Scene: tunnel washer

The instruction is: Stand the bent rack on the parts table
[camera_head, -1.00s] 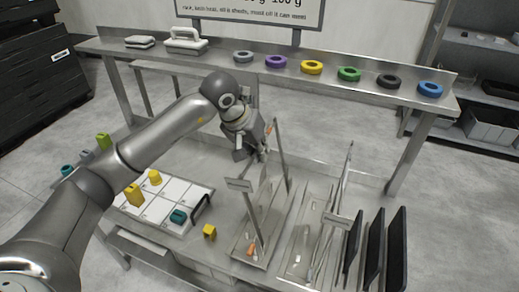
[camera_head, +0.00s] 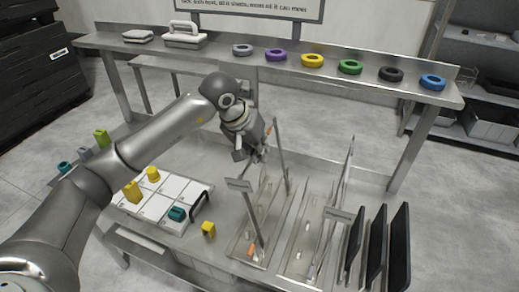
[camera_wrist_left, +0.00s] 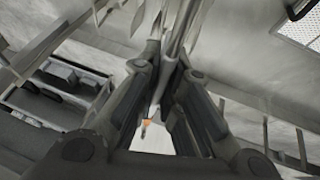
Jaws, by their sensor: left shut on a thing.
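A thin metal rack (camera_head: 252,218) stands on the low steel table, with a tall upright at its front and another at its back. Orange marks show near its foot and on the back upright. I cannot tell from here whether it is the bent one. My left gripper (camera_head: 260,154) is at the rack's upper back part, between the uprights. In the left wrist view its fingers (camera_wrist_left: 168,68) are closed on a slim grey metal bar (camera_wrist_left: 180,30), with an orange spot below. A second similar rack (camera_head: 337,214) stands to the right. My right gripper is out of view.
A raised steel shelf (camera_head: 215,52) behind carries several coloured rings and a white-handled block (camera_head: 184,36). A white compartment tray (camera_head: 155,208) with yellow and teal pieces lies left of the racks. Several black panels (camera_head: 376,238) stand close at the right.

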